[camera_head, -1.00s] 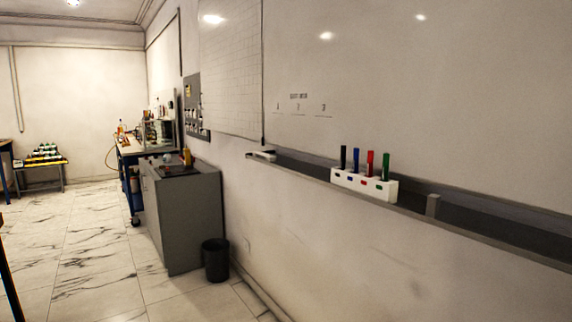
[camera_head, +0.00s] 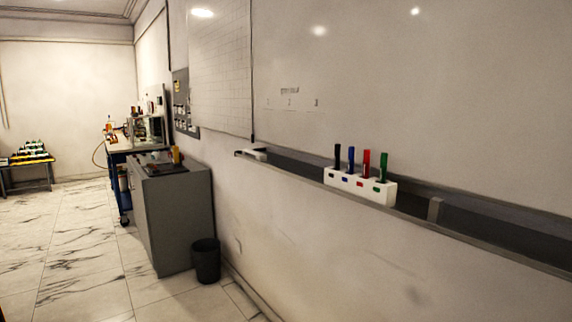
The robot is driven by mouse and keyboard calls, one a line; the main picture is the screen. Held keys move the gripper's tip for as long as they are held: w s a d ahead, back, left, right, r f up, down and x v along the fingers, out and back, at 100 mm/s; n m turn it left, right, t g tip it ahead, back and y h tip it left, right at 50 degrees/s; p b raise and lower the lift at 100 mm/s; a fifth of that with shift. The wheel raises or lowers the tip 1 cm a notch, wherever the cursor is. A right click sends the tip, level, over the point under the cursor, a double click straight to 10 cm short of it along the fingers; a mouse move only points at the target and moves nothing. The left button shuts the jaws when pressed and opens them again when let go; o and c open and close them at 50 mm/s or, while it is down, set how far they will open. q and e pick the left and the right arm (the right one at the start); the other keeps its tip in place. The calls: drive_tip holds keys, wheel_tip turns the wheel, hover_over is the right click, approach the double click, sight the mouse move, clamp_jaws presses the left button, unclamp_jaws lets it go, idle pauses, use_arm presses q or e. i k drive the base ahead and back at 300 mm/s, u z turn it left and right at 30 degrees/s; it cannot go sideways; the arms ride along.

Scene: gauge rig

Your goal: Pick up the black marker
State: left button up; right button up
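The black marker (camera_head: 337,157) stands upright in a white holder (camera_head: 376,193) on the whiteboard tray. It is the leftmost of the markers there, beside a blue marker (camera_head: 351,159), a red marker (camera_head: 366,162) and a green marker (camera_head: 382,167). The lower ends of the markers are hidden inside the holder. Neither of my grippers shows in the view.
The tray (camera_head: 470,232) runs along the whiteboard (camera_head: 450,100), with a whitish block (camera_head: 255,153) at its left end. A grey cabinet (camera_head: 184,225) and a black bin (camera_head: 206,260) stand at the wall on the left. The tiled floor (camera_head: 75,260) at left is open.

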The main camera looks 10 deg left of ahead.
sight(337, 156)
drive_tip(key=u, duration=0.25)
drive_tip(key=k, duration=0.25)
drive_tip(key=u, duration=2.5)
drive_tip(key=i, duration=0.2)
drive_tip(key=z, duration=1.25)
drive_tip(key=i, duration=1.75)
drive_tip(key=z, duration=1.65)
drive_tip(key=i, duration=0.8)
drive_tip(key=z, duration=0.75)
